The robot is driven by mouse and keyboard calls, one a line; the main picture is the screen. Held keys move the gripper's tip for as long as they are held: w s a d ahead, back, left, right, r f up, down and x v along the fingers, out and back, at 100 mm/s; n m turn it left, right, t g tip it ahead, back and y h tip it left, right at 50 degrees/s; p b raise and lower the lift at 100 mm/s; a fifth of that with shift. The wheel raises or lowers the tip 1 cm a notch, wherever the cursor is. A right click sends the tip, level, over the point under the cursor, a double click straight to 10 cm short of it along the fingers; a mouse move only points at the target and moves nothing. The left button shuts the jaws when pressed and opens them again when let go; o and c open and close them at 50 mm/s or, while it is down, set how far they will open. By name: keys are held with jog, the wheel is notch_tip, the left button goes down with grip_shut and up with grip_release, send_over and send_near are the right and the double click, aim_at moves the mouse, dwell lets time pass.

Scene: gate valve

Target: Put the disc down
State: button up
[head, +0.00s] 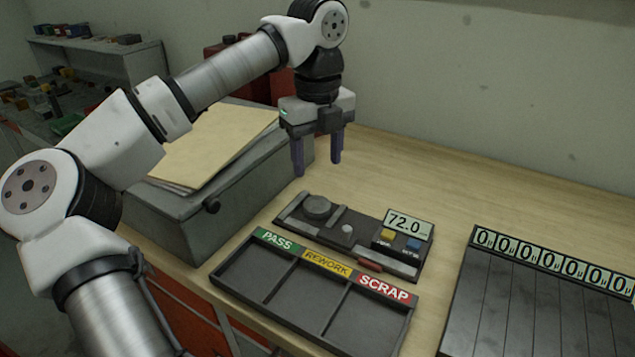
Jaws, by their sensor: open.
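My gripper (317,165) is open and points down, with nothing between its fingers. It hangs above the left end of a dark measuring device (366,253) on the wooden bench. A round grey disc-like piece (318,207) sits flat on the left part of that device, below the fingers and apart from them. I cannot tell whether it is the loose disc or part of the device. The device's display (408,224) reads 72.0. In front of it lies a tray with three empty compartments, labelled PASS (277,241), REWORK (326,263) and SCRAP (384,288).
A grey box (180,222) with papers (215,140) on top stands left of the device. A slatted dark panel with several counters (555,262) lies at the right. A blue button (413,245) and a yellow button (386,237) sit by the display. The bench behind the device is clear.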

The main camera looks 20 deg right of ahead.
jog(key=shift+r, duration=1.35)
